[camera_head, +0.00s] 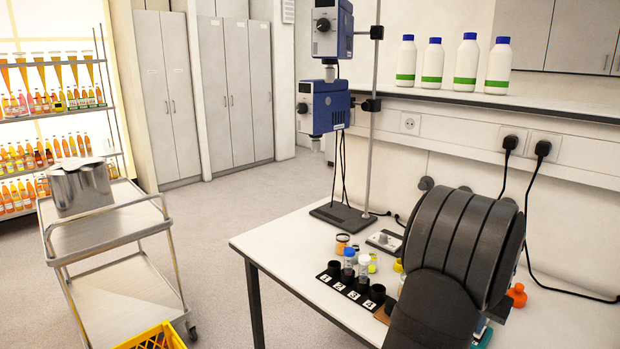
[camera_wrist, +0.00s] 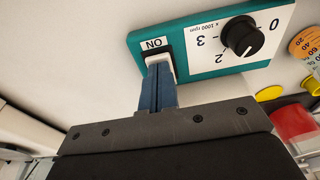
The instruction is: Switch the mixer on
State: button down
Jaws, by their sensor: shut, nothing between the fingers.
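The mixer's control panel (camera_wrist: 205,62) is white with a teal rim and shows upside down at the top of the wrist view. It bears a black knob (camera_wrist: 242,36) with an rpm scale and a pale switch (camera_wrist: 160,57) beside an ON label. My gripper (camera_wrist: 161,70) is shut and empty, its blue fingers together. The fingertips overlap the near edge of the switch; I cannot tell whether they press it. In the head view my arm hides the gripper and the panel; a small teal part (camera_head: 484,339) shows at the bottom.
A black numbered rack (camera_head: 345,290) with vials stands left of my arm on the white table (camera_head: 285,245). A stand holds two blue devices (camera_head: 327,108) at the back. An orange bottle (camera_head: 517,295) is right of my arm. The table's left part is clear.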

jog(key=shift+f, duration=0.1)
notch_tip(320, 180, up, 7)
dwell(0.8)
notch_tip(320, 180, down, 7)
jog(key=shift+f, duration=0.1)
dwell(0.8)
jog(key=shift+r, duration=0.2)
